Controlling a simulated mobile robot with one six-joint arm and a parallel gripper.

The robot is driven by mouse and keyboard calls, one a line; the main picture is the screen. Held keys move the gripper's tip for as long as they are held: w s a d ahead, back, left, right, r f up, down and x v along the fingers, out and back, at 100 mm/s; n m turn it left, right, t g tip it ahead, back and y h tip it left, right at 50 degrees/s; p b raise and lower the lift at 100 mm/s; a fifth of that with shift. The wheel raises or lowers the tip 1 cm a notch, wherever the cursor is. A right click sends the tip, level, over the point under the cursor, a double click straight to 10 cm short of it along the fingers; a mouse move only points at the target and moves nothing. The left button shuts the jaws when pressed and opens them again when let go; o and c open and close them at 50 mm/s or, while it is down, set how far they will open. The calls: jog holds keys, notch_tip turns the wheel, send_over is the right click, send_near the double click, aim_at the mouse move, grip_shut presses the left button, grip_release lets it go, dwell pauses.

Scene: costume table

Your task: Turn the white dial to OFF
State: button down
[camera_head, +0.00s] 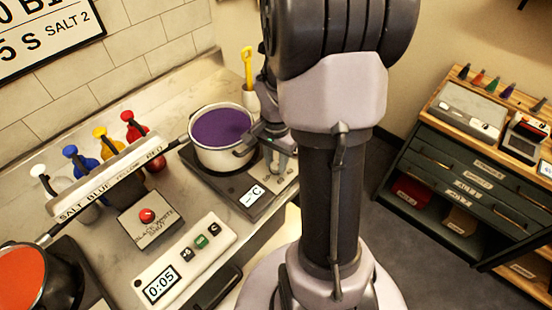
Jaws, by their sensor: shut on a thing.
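A hot plate (226,192) stands on the counter with a small display (254,195) on its front that seems to read "–C". A white pot (222,157) of purple liquid sits on it. My gripper (279,158) points down at the plate's right end, just right of the pot. It is shut on the white dial there, which the fingers mostly hide. The dial's pointer and its OFF mark cannot be made out.
A yellow-handled tool (247,66) stands in a cup behind the pot. A labelled rack (110,180) holds colored bottles. A red-button box (148,218), a timer panel (184,262) and a pot of orange liquid (20,277) are at left. A green drawer cabinet (470,180) stands right.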

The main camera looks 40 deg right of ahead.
aim_at(276, 165)
jog(key=n+p, duration=0.1)
jog(key=n, duration=0.5)
jog(key=shift+n+p, duration=0.4)
dwell(0.4)
jog(key=c, duration=1.1)
grip_release()
jog(key=shift+r, duration=0.15)
notch_tip(276, 165, up, 17)
jog(key=p, duration=0.6)
jog(key=shift+r, duration=0.1)
